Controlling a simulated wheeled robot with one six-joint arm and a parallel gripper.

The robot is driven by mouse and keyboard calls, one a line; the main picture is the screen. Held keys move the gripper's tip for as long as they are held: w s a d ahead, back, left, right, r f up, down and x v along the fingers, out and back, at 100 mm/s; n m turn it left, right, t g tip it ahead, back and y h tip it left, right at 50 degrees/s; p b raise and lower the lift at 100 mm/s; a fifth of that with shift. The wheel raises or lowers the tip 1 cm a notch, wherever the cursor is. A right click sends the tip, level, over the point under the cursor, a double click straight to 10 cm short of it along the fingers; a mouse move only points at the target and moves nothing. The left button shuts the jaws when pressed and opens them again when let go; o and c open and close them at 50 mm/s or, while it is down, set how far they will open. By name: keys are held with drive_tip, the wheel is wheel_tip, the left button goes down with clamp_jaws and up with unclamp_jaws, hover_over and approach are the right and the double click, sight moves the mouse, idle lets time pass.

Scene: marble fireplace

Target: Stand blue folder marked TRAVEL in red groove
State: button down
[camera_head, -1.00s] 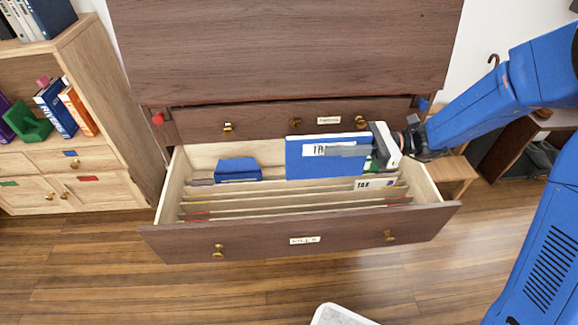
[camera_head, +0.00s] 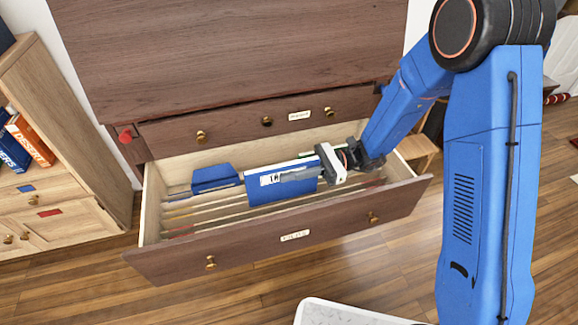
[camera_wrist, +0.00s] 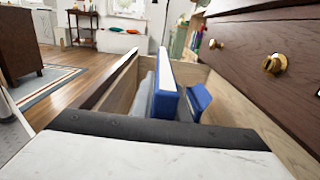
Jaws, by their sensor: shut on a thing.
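My gripper (camera_head: 300,174) is shut on a blue folder (camera_head: 280,193) over the middle of the open drawer (camera_head: 300,230). The folder is roughly upright, its lower part down among the dividers. A grey finger covers most of its white label; only the first letter or so shows. In the wrist view the folder (camera_wrist: 167,103) runs edge-on away from the gripper. A faint reddish divider edge (camera_head: 180,235) shows at the drawer's left front; the red groove itself is not clear. Whether the folder's bottom touches anything is hidden.
Another blue folder (camera_head: 214,178) leans in the drawer's back left. Several thin dividers cross the drawer. The closed upper drawer (camera_head: 235,127) is just behind. A light wooden bookcase (camera_head: 60,140) stands at left, and a white-rimmed tray (camera_head: 340,312) is at the bottom.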

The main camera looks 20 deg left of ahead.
hover_over(290, 197)
drive_tip(key=shift+w+a+f, duration=0.1)
drive_tip(key=shift+w+f, duration=0.15)
drive_tip(key=shift+f, duration=0.9)
drive_tip(key=shift+w+a+f, duration=0.1)
drive_tip(key=shift+w+f, duration=0.1)
drive_tip(key=shift+f, duration=0.9)
drive_tip(key=shift+f, duration=3.75)
drive_tip(key=c, duration=1.6)
unclamp_jaws()
drive_tip(key=shift+c, duration=0.2)
drive_tip(key=shift+r, duration=4.5)
